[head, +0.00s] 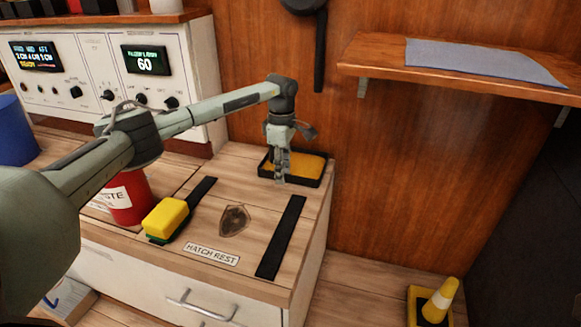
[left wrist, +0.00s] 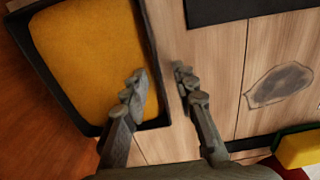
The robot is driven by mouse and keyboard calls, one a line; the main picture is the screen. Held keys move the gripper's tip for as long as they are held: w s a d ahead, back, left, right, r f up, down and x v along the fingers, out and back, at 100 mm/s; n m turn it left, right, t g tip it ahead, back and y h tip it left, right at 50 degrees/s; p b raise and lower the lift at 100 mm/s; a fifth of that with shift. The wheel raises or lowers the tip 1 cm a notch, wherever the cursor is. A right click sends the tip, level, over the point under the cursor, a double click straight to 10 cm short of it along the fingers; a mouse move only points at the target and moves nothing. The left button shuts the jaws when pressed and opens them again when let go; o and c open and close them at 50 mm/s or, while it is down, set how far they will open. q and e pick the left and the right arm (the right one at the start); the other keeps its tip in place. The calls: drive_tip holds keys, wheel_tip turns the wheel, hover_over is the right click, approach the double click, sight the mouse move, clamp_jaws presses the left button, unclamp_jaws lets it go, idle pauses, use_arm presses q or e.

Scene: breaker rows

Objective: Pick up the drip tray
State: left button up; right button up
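The drip tray (head: 322,172) is a shallow black tray with a yellow-orange inside. It lies at the back corner of the wooden counter, against the wood wall. In the left wrist view its black rim (left wrist: 158,62) shows at the upper left. My left gripper (head: 280,178) points down over the tray's near edge. In the left wrist view the left gripper (left wrist: 157,75) is open, one finger over the yellow inside and the other over bare wood, with the tray's rim between them. I cannot tell whether the fingers touch the tray. My right gripper is not in view.
A yellow-and-green sponge (head: 167,217), two black strips (head: 282,238) and a HATCH REST label (head: 212,253) are on the counter. A red bin (head: 128,208) stands at left under my arm. A shelf (head: 390,70) with a grey cloth juts from the wall.

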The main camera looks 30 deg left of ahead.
use_arm(q)
clamp_jaws()
drive_tip(key=shift+r, duration=0.1)
idle(0.5)
